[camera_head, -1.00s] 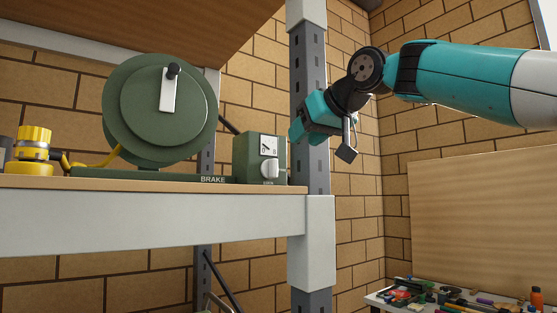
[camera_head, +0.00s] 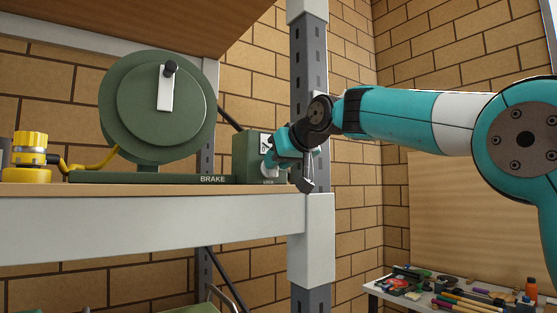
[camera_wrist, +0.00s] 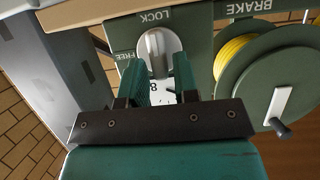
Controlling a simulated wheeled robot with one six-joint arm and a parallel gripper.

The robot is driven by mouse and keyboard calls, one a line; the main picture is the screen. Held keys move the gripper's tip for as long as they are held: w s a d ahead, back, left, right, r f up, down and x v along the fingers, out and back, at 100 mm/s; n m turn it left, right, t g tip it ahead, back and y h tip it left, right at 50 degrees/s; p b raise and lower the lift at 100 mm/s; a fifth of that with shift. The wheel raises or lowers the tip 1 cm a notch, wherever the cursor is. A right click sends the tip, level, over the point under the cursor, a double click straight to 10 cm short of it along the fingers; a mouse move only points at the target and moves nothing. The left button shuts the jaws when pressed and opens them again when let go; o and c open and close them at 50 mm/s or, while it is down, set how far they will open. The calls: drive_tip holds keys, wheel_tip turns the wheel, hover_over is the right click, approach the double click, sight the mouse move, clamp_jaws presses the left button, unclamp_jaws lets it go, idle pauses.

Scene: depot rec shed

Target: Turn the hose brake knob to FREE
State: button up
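The green brake box (camera_head: 243,157) stands on the shelf at its right end, beside the rack post. Its pale round knob (camera_wrist: 158,43) shows in the wrist view with a raised ridge roughly in line with the LOCK label (camera_wrist: 157,17). The FREE label (camera_wrist: 123,56) is to the knob's left there. In the head view the knob is mostly hidden behind my gripper (camera_head: 269,158), which is in front of the box. In the wrist view my gripper (camera_wrist: 157,66) is open, its green fingers on either side of the knob's near edge. I cannot tell whether they touch it.
The green hose reel (camera_head: 150,112) with its crank stands left of the box, and a yellow hose fitting (camera_head: 31,150) is further left. The grey post (camera_head: 308,110) is close to my gripper. A cluttered bench (camera_head: 378,291) is at the lower right.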

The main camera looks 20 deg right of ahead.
clamp_jaws()
drive_tip(key=n+t+h+b, duration=0.1)
drive_tip(key=n+b, duration=0.1)
drive_tip(key=n, duration=0.2)
drive_tip(key=a+f+n+t+h+b, duration=0.1)
drive_tip(key=n+t+h+b, duration=0.1)
drive_tip(key=n, duration=0.3)
drive_tip(key=n+t+h+b, duration=0.2)
drive_tip(key=n, duration=0.2)
drive_tip(key=shift+s+a+f, duration=0.3)
drive_tip(key=shift+a+f, duration=0.05)
drive_tip(key=shift+a, duration=0.05)
idle(0.3)
drive_tip(key=shift+n, duration=0.4)
drive_tip(key=shift+o, duration=1.7)
unclamp_jaws()
